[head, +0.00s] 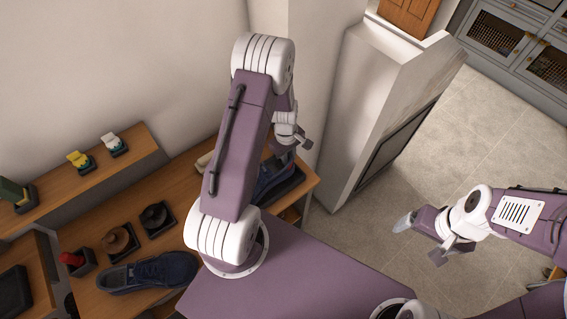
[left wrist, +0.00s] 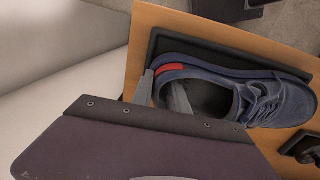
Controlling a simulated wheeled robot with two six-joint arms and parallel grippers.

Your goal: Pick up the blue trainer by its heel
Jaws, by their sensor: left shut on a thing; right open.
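The blue trainer (left wrist: 222,78) has a red patch at its heel and grey laces. It lies over a black tray (left wrist: 205,38), and I cannot tell whether it is lifted. In the head view the trainer (head: 270,181) is partly hidden behind my left arm. My left gripper (left wrist: 161,90) is shut on the heel, one finger outside and one inside the shoe's opening. It also shows in the head view (head: 287,148). My right gripper (head: 425,237) is open and empty, over the floor at the right.
A dark navy shoe (head: 150,272) lies on the wooden bench at the left. Brushes (head: 118,240), round tins (head: 155,216) and a red item (head: 72,260) sit in black holders nearby. A shelf (head: 60,195) runs along the wall.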

